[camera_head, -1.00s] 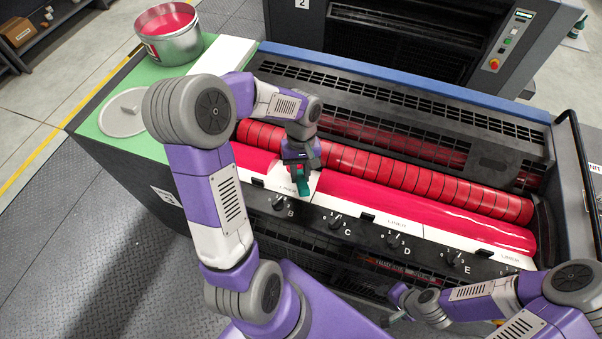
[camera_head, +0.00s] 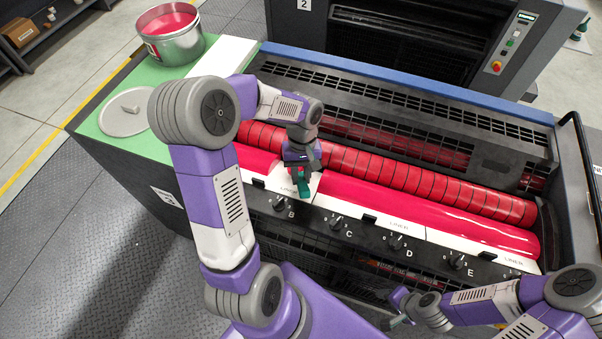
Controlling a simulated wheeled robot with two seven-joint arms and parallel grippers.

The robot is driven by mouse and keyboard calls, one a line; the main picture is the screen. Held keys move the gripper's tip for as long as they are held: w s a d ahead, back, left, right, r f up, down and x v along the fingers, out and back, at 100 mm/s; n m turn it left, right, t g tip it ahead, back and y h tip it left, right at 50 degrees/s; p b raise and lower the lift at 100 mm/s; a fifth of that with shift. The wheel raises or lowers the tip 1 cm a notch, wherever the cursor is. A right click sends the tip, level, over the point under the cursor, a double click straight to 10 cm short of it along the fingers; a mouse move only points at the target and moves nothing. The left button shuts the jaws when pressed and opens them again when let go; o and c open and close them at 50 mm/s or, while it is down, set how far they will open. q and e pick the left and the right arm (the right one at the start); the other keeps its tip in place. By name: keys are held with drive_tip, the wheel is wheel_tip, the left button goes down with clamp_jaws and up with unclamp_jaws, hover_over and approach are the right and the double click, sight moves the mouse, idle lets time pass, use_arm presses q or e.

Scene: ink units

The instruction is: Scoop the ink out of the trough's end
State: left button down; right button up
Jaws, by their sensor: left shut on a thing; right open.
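The ink trough (camera_head: 430,207) is a long channel of red ink along the front of the red roller (camera_head: 400,178). My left gripper (camera_head: 302,172) is over the left part of the trough. It is shut on a teal-handled tool (camera_head: 303,186), whose lower end is at a pale patch between two stretches of ink. Whether the tool touches the trough floor cannot be told. My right gripper (camera_head: 398,318) is open and empty at the lower right, in front of the machine. The left end of the trough is partly behind my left arm.
An open tin of red ink (camera_head: 172,40) stands on the green shelf (camera_head: 100,150) at the left, with a round grey lid (camera_head: 124,115) and a white sheet (camera_head: 221,60). Black knobs (camera_head: 397,242) line the trough's front. A guard rail (camera_head: 580,150) rises at the right.

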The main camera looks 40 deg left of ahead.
use_arm(q)
drive_tip(key=shift+f+b, duration=0.5)
drive_tip(key=shift+f, duration=0.25)
idle(0.3)
drive_tip(key=p+v, duration=0.2)
drive_tip(key=v, duration=0.1)
drive_tip(key=s+p+v, duration=0.1)
drive_tip(key=p, duration=0.1)
drive_tip(key=shift+w+d+r, duration=0.1)
drive_tip(key=shift+d+r, duration=0.15)
drive_tip(key=shift+r, duration=0.2)
drive_tip(key=shift+f, duration=0.1)
drive_tip(key=shift+a, duration=0.1)
drive_tip(key=shift+s+a+f, duration=0.55)
drive_tip(key=shift+s+a, duration=0.25)
drive_tip(key=shift+a, duration=1.7)
drive_tip(key=shift+s+a+f, duration=0.55)
drive_tip(key=shift+s+a, duration=0.25)
drive_tip(key=shift+a, duration=1.65)
drive_tip(key=shift+s+a+f, duration=0.55)
drive_tip(key=shift+s+a, duration=0.25)
drive_tip(key=shift+a, duration=1.7)
